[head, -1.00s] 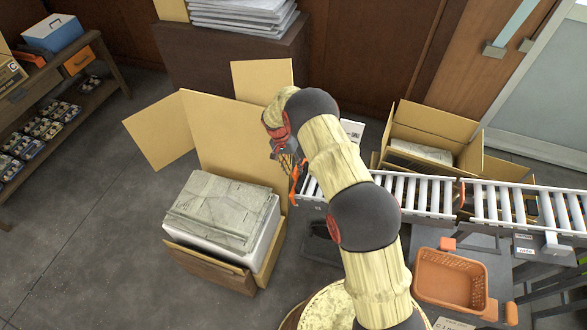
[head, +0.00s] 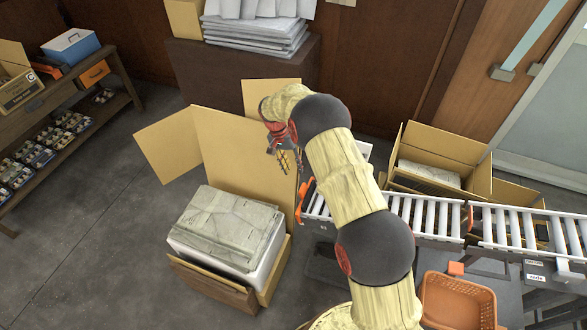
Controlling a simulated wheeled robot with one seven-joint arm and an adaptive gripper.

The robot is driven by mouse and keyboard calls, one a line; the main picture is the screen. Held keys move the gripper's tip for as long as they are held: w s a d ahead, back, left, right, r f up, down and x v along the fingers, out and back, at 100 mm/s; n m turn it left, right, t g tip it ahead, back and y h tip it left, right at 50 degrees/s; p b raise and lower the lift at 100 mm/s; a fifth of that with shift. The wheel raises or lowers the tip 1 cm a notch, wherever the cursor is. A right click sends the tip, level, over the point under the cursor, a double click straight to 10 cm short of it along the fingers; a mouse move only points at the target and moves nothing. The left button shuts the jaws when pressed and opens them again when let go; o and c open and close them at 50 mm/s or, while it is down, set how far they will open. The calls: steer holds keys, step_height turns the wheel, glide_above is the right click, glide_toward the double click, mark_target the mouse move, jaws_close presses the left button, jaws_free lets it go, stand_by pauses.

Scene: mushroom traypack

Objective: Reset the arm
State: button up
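My arm rises from the bottom of the head view and bends over to the left. My gripper (head: 287,160) hangs at its end, partly hidden behind the wrist, in front of the tall flap of an open cardboard box. It is small in the picture, and I cannot tell whether its fingers are open or shut. No held object shows at it. The open cardboard box (head: 215,290) stands on the floor at the lower left of the gripper, with a white container and grey-green wrapped packs (head: 228,225) filling it. The gripper is apart from these packs, up and to their right.
A roller conveyor (head: 428,215) runs right from beside my arm. Behind it stands another open box (head: 440,150). An orange basket (head: 458,302) is at the lower right. A shelf (head: 95,105) is at the left, and a brown cabinet (head: 235,80) at the back. The left floor is clear.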

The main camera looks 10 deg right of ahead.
stand_by(0.4)
steer(key=s+n, duration=0.4)
steer(key=s, duration=0.3)
steer(key=s+d+r+n+t+y, duration=0.2)
steer(key=s+r+t, duration=0.5)
steer(key=s+r, duration=2.6)
step_height(320, 180, up, 2)
steer(key=shift+s+r+n+y, duration=0.15)
steer(key=shift+s+n+y, duration=0.15)
steer(key=shift+s+n, duration=0.1)
steer(key=shift+d, duration=0.25)
